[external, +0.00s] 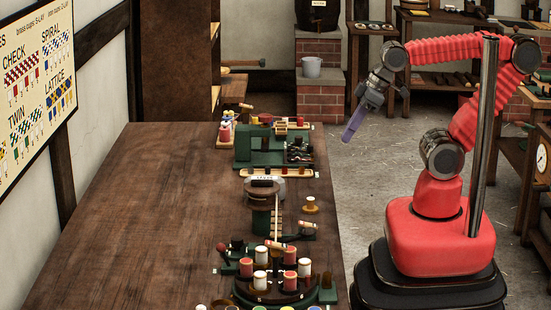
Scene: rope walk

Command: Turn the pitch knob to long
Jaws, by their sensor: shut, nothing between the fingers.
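My gripper (347,136) hangs over the floor to the right of the bench, with its purple fingers shut and empty, pointing down. It touches nothing. I cannot tell for sure which part is the pitch knob, and its markings are too small to read. A green machine (258,158) stands at the far right part of the bench, left of my gripper.
The wooden bench (130,220) is bare across its left and middle. A small brass piece (311,205) stands near its right edge. A pattern board (38,75) hangs on the left wall. A brick plinth (320,90) with a grey bucket (312,67) stands behind.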

